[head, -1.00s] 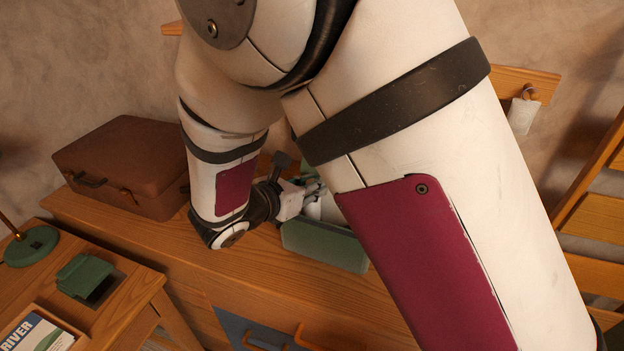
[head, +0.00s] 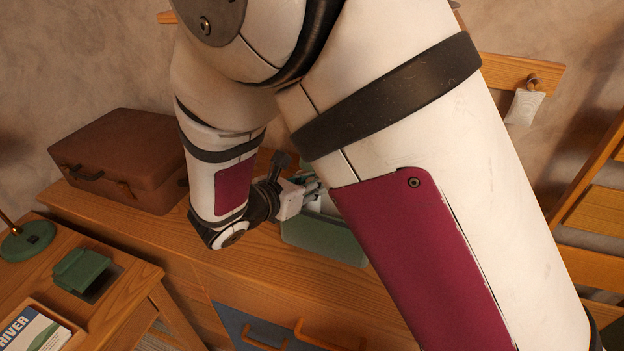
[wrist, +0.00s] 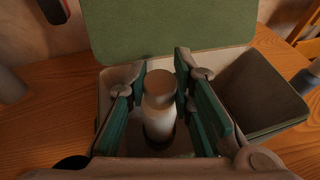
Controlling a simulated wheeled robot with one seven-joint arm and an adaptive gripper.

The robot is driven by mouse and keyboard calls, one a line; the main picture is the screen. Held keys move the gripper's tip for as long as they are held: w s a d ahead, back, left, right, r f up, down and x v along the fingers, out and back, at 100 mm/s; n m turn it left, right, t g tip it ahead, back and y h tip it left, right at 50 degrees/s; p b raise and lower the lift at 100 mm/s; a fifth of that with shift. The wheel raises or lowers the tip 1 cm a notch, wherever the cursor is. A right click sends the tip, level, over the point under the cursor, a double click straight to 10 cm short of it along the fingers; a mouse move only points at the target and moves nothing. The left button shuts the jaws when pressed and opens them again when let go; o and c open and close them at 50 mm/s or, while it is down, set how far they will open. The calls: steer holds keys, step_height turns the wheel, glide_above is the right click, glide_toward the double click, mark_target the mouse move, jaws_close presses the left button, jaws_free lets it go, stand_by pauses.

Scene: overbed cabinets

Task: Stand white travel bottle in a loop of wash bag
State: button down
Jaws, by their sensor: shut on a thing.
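The white travel bottle (wrist: 158,112) stands roughly upright between the teal-padded fingers of my gripper (wrist: 160,76), which is shut on it. The green wash bag (head: 322,244) sits on the wooden top in the head view, partly behind my arm. In the wrist view its green lid (wrist: 170,30) is raised and its pale inside lies around the bottle. The bottle's lower end is down in the bag, with a dark area around it. I cannot tell whether it is inside a loop. My gripper (head: 312,187) is over the bag in the head view.
A brown suitcase (head: 120,160) stands left of the bag on the wooden top. A dark open compartment (wrist: 262,90) lies right of the fingers in the wrist view. A lower table (head: 125,295) at the left holds a green object (head: 80,270) and a book (head: 30,335).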

steer(key=shift+f+b, duration=0.5)
steer(key=shift+f, duration=0.25)
steer(key=c, duration=1.3)
jaws_free()
steer(key=shift+s+a, duration=0.1)
steer(key=v, duration=1.1)
steer(key=shift+s+a+r, duration=0.2)
steer(key=shift+s, duration=0.1)
